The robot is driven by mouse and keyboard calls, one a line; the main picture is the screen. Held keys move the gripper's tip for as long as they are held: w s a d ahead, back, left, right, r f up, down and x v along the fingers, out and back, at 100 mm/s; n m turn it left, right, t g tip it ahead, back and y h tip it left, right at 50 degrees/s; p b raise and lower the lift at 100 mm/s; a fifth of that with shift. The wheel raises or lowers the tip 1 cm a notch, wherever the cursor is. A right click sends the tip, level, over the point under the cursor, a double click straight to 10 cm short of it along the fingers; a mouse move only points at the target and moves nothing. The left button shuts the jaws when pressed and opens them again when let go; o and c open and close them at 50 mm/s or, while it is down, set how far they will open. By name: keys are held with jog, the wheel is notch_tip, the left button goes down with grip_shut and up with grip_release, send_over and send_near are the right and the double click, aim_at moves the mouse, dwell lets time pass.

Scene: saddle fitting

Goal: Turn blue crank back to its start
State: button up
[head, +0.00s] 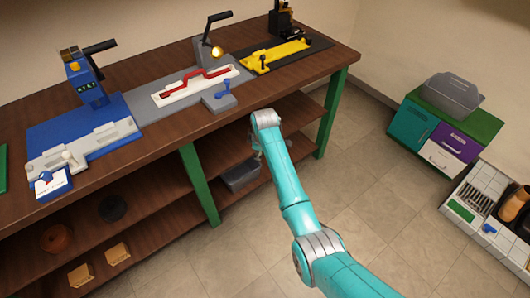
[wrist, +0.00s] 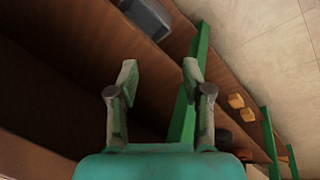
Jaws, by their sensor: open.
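A small blue crank (head: 226,87) stands on a grey block at the front of the middle fixture on the workbench (head: 165,140), in the head view. Beside it, a red bent bar (head: 196,81) lies on a white bed (head: 170,97). My gripper is partly hidden behind my arm in the head view, below the bench's front edge and apart from the crank. In the wrist view my gripper (wrist: 158,82) is open and empty, its two fingers wide apart. The wrist view shows no crank.
A blue machine (head: 82,80) stands on the bench at left, a yellow fixture (head: 275,56) at the back right. Green legs (head: 199,180) support the bench. A grey bin (head: 241,176) sits on the lower shelf. A coloured cabinet (head: 443,130) stands right; open floor lies between.

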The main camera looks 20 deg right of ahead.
jog(key=shift+s+d+f, duration=0.2)
jog(key=shift+s+f, duration=0.05)
jog(key=shift+f, duration=0.2)
jog(key=shift+s+d+f, duration=0.2)
jog(key=shift+f, duration=0.2)
